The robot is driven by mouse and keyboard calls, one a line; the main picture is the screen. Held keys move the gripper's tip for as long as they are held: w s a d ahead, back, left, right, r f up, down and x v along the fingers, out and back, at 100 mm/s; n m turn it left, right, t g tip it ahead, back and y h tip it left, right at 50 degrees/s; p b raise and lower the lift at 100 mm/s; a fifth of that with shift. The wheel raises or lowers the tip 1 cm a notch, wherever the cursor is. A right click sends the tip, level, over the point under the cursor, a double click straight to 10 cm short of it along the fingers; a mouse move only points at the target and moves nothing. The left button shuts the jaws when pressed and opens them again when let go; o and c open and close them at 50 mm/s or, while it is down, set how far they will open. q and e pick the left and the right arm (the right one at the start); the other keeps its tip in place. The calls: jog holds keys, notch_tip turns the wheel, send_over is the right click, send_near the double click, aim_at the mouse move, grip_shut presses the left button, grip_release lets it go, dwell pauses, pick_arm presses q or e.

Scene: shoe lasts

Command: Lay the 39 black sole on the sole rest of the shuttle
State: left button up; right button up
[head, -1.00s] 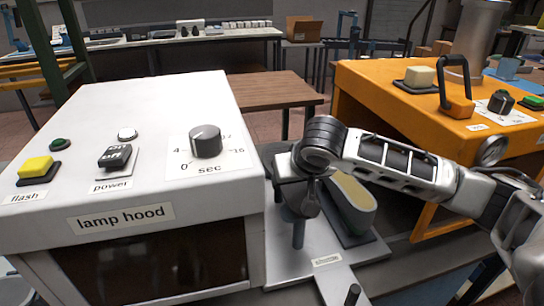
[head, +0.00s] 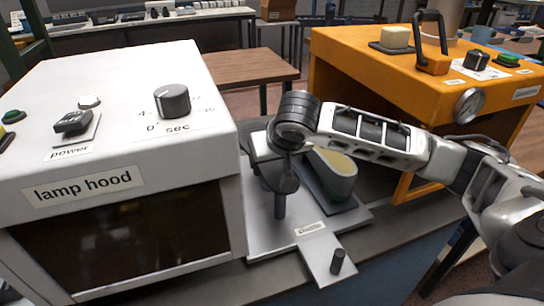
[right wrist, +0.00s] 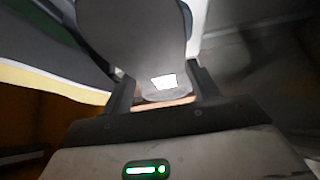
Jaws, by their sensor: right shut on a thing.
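My right gripper (right wrist: 163,97) is shut on a dark grey sole (right wrist: 130,35) with a white label near the held end. In the head view this gripper (head: 280,182) points down over the shuttle (head: 268,240), a grey metal plate with a small label and a black knob on its front tongue. The arm hides most of the sole there; its size mark is unreadable. A grey upright post (head: 280,207) stands below the gripper. I cannot tell whether the sole touches a rest. My left gripper is out of view.
The white lamp hood (head: 120,130) stands close on the left, its dark opening facing front. An orange machine (head: 380,85) with a black handle and gauge stands at the right. A brown table (head: 240,68) is behind. The bench is narrow in front of the shuttle.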

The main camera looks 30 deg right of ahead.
jog(key=shift+r+p, duration=0.1)
jog(key=shift+p, duration=0.35)
dwell(0.7)
jog(key=shift+s+f+p, duration=0.1)
jog(key=shift+f+p, duration=0.1)
jog(key=shift+p, duration=0.25)
dwell(0.3)
jog(key=o, duration=1.3)
jog(key=shift+r, duration=0.1)
notch_tip(320, 180, up, 2)
jog(key=p, duration=0.3)
jog(key=shift+r, duration=2.4)
